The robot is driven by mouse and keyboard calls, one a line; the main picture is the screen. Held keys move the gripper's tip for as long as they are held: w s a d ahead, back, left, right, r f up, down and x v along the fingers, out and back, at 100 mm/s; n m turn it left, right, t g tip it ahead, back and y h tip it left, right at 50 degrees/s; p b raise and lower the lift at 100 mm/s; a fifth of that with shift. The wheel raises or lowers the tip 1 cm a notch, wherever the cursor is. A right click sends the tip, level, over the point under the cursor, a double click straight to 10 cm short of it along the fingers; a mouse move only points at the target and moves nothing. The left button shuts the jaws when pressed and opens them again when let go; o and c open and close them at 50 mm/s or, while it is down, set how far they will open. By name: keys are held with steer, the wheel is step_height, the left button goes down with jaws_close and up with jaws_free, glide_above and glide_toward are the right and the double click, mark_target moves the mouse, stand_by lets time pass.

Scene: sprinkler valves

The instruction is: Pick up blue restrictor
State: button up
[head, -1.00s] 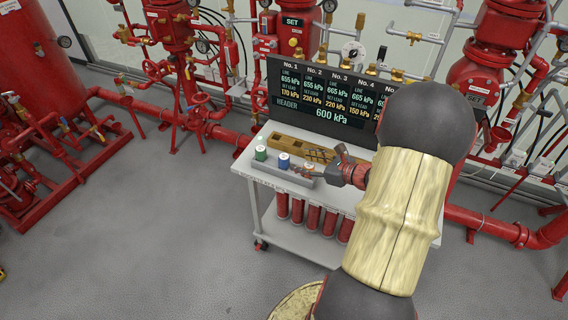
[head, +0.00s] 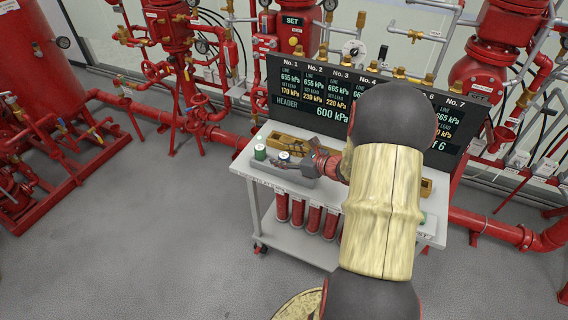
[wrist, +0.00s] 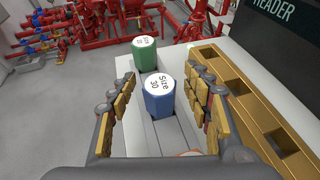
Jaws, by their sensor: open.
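The blue restrictor (wrist: 158,100) is a blue hexagonal piece with a white top reading "Size 30". It stands upright on a grey rack on the cart, and its top also shows in the head view (head: 284,155). My gripper (wrist: 163,88) is open, with its gold-padded fingers on either side of the blue restrictor and gaps left and right of it. In the head view my gripper (head: 292,165) is over the left end of the cart and hides most of the blue restrictor's body.
A green restrictor (wrist: 145,53) stands just beyond the blue one. A dark pressure display (head: 315,95) stands behind on the white cart (head: 262,178). Red pipework surrounds the cart.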

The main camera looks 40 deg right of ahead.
steer(key=shift+c, duration=0.7)
steer(key=c, duration=1.1)
steer(key=shift+c, duration=0.3)
